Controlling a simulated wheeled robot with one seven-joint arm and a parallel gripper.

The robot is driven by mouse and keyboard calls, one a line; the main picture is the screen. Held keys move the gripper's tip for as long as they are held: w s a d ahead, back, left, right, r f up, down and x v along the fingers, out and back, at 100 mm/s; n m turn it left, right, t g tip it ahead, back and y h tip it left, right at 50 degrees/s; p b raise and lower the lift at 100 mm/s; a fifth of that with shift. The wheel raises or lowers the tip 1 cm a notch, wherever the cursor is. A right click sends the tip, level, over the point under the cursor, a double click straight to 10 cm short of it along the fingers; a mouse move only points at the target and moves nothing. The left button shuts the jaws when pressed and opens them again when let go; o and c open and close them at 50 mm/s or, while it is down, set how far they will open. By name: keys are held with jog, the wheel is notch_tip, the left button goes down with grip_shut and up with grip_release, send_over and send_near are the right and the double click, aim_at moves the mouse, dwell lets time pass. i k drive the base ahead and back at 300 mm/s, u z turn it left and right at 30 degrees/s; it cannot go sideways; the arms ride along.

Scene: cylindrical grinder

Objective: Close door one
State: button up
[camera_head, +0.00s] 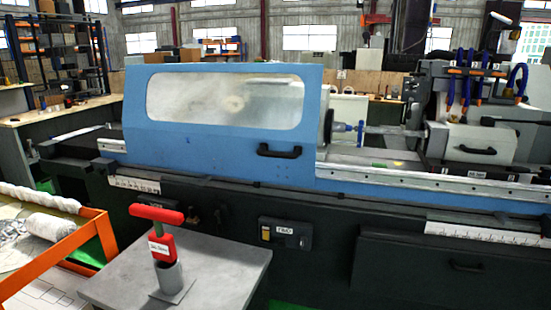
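A blue sliding door (220,145) with a large cloudy window stands on the left part of the grinder. I take it as door one; no readable number shows on it. Its black horizontal handle (279,151) is near its lower right corner. To the right of the door's edge the work area is uncovered, showing a spindle with a bluish-tipped part (342,127) and a shaft. A pale rail (420,174) runs along the front, to the right of the door. My gripper is not in view.
In front of the machine, a grey table (225,265) carries a red T-handled tool (163,240) in a grey holder. An orange-framed cart (85,240) with white cloths stands at lower left. The machine's dark front has a lower handle (466,266) at right.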

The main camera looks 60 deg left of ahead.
aim_at(232, 96)
jog(key=u, duration=0.15)
jog(key=i, duration=1.5)
jog(key=u, duration=3.35)
jog(key=i, duration=1)
jog(key=u, duration=0.05)
